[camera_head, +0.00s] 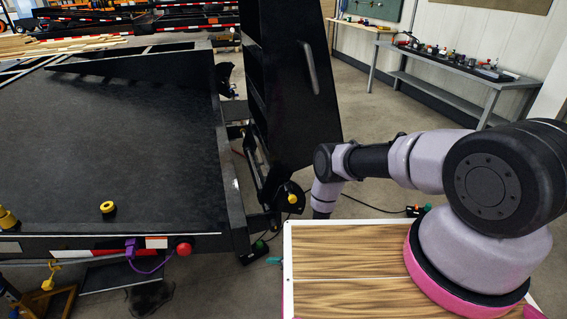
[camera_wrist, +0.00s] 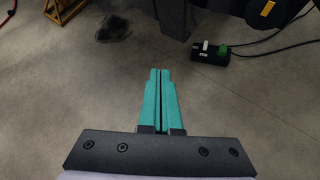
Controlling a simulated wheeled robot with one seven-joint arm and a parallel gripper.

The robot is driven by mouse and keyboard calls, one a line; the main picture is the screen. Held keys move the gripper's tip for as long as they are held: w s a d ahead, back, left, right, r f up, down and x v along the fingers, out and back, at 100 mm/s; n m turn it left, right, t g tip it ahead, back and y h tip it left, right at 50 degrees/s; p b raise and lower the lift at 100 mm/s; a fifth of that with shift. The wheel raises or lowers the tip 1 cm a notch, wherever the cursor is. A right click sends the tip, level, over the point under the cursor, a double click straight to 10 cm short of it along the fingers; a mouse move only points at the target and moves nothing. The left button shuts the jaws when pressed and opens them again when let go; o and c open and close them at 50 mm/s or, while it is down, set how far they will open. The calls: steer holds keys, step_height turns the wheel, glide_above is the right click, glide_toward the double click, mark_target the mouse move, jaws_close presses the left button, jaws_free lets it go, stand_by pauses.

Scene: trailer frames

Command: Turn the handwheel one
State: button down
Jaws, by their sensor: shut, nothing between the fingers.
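No handwheel can be made out with certainty. A round yellow and black part (camera_head: 292,198) sits low by the upright black ramp in the head view; it is too small to tell whether it is a wheel. A red round knob (camera_head: 183,249) is on the trailer's front edge. My gripper has teal fingers (camera_wrist: 160,72), which are shut and empty, above the bare floor in the wrist view. Their teal tips (camera_head: 274,260) show past the wood-topped panel in the head view, below and apart from the yellow and black part.
The flat black trailer deck (camera_head: 110,150) fills the left. The upright black ramp (camera_head: 290,90) stands at its corner. A small black box with green and white plugs (camera_wrist: 210,50) and a cable lies on the floor. A bench with small items (camera_head: 450,75) stands against the right wall.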

steer(key=w+d+r+m+t+h, duration=0.1)
steer(key=w+r+m+t, duration=0.1)
steer(key=w, duration=0.5)
steer(key=w+d+r+m+t+h, duration=0.1)
steer(key=w+r+m+t, duration=0.1)
steer(key=w+m, duration=0.5)
steer(key=shift+w+d+r+t, duration=0.2)
steer(key=shift+w+r+t, duration=0.15)
steer(key=shift+w+t, duration=0.5)
steer(key=shift+s+f, duration=0.1)
steer(key=shift+f, duration=0.15)
glide_toward(273, 221)
steer(key=shift+s+f, duration=0.6)
steer(key=shift+s, duration=0.45)
steer(key=shift+a, duration=0.25)
